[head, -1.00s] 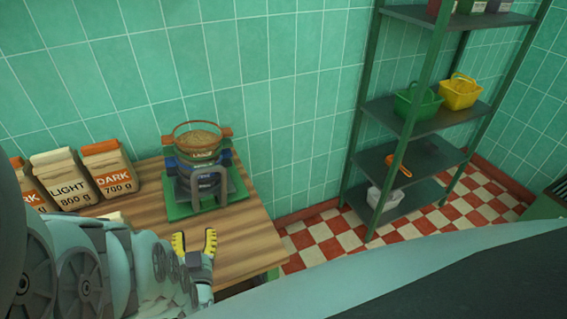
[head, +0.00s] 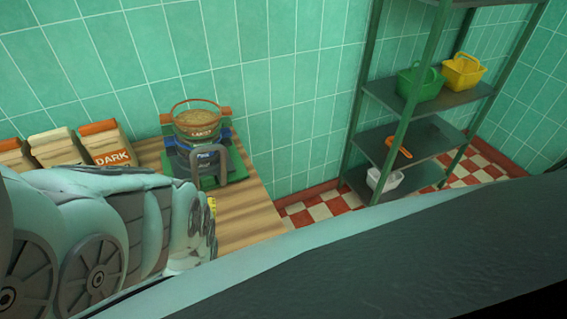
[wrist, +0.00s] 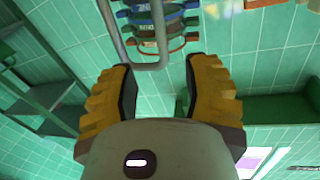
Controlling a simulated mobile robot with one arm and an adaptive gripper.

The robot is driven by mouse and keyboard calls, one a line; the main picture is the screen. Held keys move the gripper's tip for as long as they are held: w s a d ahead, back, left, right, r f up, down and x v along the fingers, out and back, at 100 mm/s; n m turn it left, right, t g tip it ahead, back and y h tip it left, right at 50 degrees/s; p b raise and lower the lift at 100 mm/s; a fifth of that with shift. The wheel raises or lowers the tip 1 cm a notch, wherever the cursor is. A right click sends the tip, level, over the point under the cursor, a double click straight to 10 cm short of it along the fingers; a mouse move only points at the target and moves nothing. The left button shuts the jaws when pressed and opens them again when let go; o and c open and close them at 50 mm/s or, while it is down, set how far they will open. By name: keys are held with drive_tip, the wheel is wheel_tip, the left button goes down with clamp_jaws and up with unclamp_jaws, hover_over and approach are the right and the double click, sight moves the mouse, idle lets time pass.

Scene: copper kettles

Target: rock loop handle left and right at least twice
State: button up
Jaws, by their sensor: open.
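A grey loop handle (head: 208,165) stands at the front of a stack of round sieves (head: 195,142) on a green base (head: 238,170). The top sieve, with a copper-coloured rim, holds tan grains (head: 195,118). In the wrist view the loop handle (wrist: 158,35) hangs down in front of the blue, red and green sieve bands (wrist: 163,28). My gripper (wrist: 157,68) is open, its yellow fingers apart. My arm hides most of the gripper in the head view.
Paper bags, one labelled DARK (head: 106,148), stand left on the wooden table (head: 240,215). The tiled wall is close behind the stack. A green metal shelf (head: 432,88) with green (head: 420,84) and yellow (head: 463,72) baskets stands to the right, beyond a checkered floor gap.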

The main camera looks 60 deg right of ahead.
sight(194, 171)
drive_tip(key=b+x, duration=0.3)
drive_tip(key=x, duration=0.9)
drive_tip(key=shift+d, duration=0.2)
drive_tip(key=shift+w, duration=0.1)
clamp_jaws()
drive_tip(key=shift+a, duration=0.1)
